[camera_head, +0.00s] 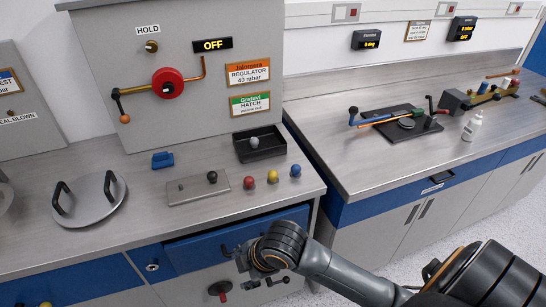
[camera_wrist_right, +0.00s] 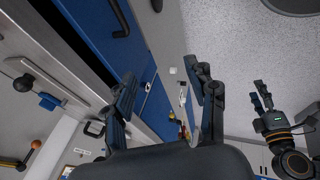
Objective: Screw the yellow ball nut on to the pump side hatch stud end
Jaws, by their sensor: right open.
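The yellow ball nut (camera_head: 272,176) stands on the counter between a red ball (camera_head: 250,182) and a blue ball (camera_head: 295,170). Left of them lies a flat metal plate (camera_head: 192,197) with a black ball (camera_head: 212,177) near its right end and a small bare point at its left; I cannot tell whether this is the stud end. My right gripper (camera_head: 254,284) is low in front of the blue drawer, below the balls. Its fingers (camera_wrist_right: 166,95) are apart and empty in the wrist view. My left gripper (camera_wrist_right: 259,96) shows only there, at the right, its small fingers apart.
A black tray (camera_head: 262,157) holding a grey ball stands behind the balls. A blue block (camera_head: 162,160) and a round lid (camera_head: 91,207) with two handles are to the left. The upright panel carries a red wheel (camera_head: 167,83). The drawer front (camera_head: 195,249) is close to my right gripper.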

